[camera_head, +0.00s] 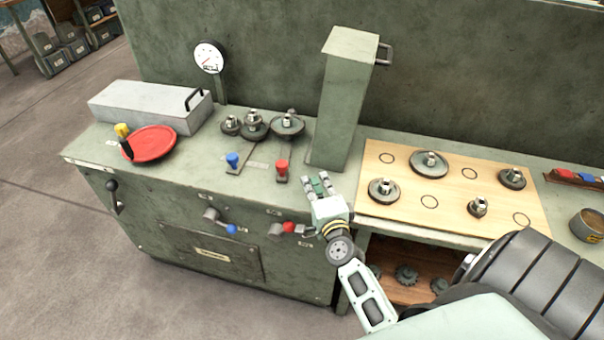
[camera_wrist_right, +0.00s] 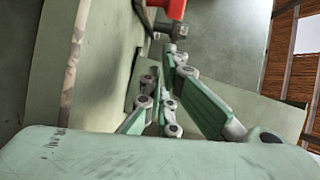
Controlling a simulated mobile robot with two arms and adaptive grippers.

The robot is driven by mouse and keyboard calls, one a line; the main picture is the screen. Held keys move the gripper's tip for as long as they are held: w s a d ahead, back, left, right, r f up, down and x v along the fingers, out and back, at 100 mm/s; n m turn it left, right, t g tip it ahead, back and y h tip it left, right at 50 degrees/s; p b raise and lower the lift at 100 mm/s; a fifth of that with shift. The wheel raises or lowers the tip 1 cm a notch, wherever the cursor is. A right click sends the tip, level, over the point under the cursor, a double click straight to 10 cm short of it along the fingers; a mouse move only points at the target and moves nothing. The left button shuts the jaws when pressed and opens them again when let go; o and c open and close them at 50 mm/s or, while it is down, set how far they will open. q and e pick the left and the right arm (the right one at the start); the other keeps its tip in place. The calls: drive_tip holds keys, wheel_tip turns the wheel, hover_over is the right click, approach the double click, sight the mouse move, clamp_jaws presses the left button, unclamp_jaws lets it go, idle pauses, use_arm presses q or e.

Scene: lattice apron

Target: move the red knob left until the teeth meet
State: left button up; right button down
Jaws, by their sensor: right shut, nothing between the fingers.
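A red knob (camera_head: 282,168) stands on a short slide in the bench top, right of a blue knob (camera_head: 233,160). Behind them are gears: a left pair (camera_head: 253,128) close together and a larger right gear (camera_head: 287,125). A narrow gap seems to separate the right gear from the pair; the teeth are too small to tell. My right gripper (camera_head: 318,182) is shut and empty, just right of the red knob and apart from it. In the right wrist view its fingers (camera_wrist_right: 165,115) show below a red knob (camera_wrist_right: 173,8), cut by the top edge. My left gripper is not in view.
A green column (camera_head: 342,100) rises behind my right gripper. A red-ended lever (camera_head: 289,227) and a blue-ended lever (camera_head: 231,229) stick out of the front panel. A wooden board (camera_head: 400,208) with gears lies right. A red handwheel (camera_head: 150,144) is at left.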

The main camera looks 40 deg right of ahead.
drive_tip(key=w, duration=0.4)
drive_tip(key=shift+a+f, duration=0.15)
drive_tip(key=shift+a, duration=0.2)
drive_tip(key=shift+w+a+f, duration=0.1)
drive_tip(key=shift+w+a, duration=0.15)
drive_tip(key=shift+w, duration=0.15)
drive_tip(key=w+a, duration=0.1)
drive_tip(key=a, duration=0.1)
drive_tip(key=w+a, duration=0.4)
drive_tip(key=a, duration=0.1)
drive_tip(key=shift+s, duration=0.1)
